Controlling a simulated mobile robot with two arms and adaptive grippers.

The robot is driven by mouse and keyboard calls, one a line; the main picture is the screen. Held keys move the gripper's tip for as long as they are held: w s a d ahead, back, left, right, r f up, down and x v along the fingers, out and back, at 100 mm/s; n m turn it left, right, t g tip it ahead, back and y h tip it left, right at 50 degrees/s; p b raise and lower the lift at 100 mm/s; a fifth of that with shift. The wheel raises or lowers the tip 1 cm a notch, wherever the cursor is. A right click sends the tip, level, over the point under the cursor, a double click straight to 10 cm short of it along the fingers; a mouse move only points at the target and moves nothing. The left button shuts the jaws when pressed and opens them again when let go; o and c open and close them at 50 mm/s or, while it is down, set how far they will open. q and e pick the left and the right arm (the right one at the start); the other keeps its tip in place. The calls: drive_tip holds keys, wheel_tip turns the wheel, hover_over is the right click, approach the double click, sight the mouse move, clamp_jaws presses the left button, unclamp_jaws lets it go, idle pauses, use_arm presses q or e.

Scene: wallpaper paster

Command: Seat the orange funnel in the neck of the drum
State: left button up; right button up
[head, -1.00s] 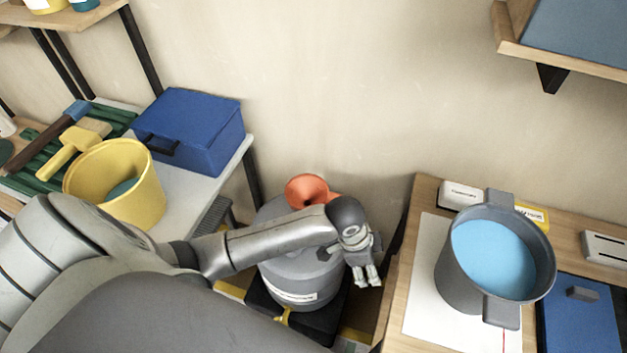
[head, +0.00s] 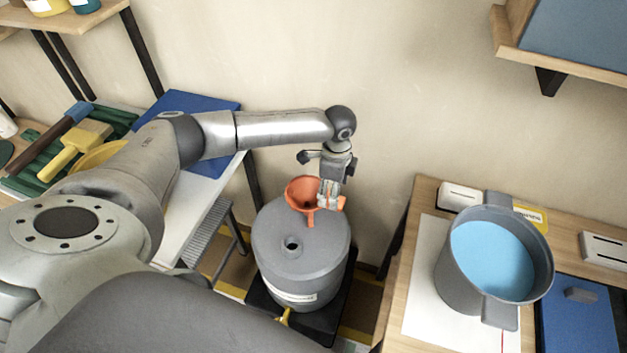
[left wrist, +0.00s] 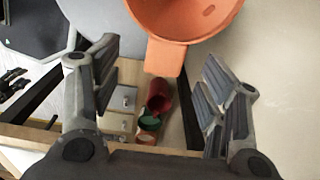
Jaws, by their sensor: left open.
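The orange funnel (head: 302,191) is at the far rim of the grey drum (head: 300,270), its spout pointing down. I cannot tell what supports it. The drum's neck, a dark round hole (head: 291,245) in its top, is uncovered and nearer than the funnel. My left gripper (head: 330,199) points down at the funnel's right side, by its handle tab. In the left wrist view the funnel (left wrist: 195,22) is at the top, and its tab (left wrist: 166,58) lies between the spread fingers of my left gripper (left wrist: 162,72), with gaps on both sides. My right gripper is out of view.
A wooden table (head: 425,200) at right holds a grey pot (head: 465,270) of blue liquid. The wall is close behind the drum.

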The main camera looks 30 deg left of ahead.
sight(315, 205)
use_arm(q)
wheel_tip(315, 205, down, 3)
drive_tip(key=shift+w+r, duration=0.1)
drive_tip(key=shift+r, duration=0.1)
drive_tip(key=f, duration=0.4)
drive_tip(key=shift+w+d+f, duration=0.15)
drive_tip(key=shift+w+d, duration=0.2)
drive_tip(key=shift+w, duration=0.05)
drive_tip(key=shift+f+p, duration=0.3)
drive_tip(key=shift+f, duration=0.15)
drive_tip(key=c, duration=1.3)
drive_tip(key=shift+r, duration=0.15)
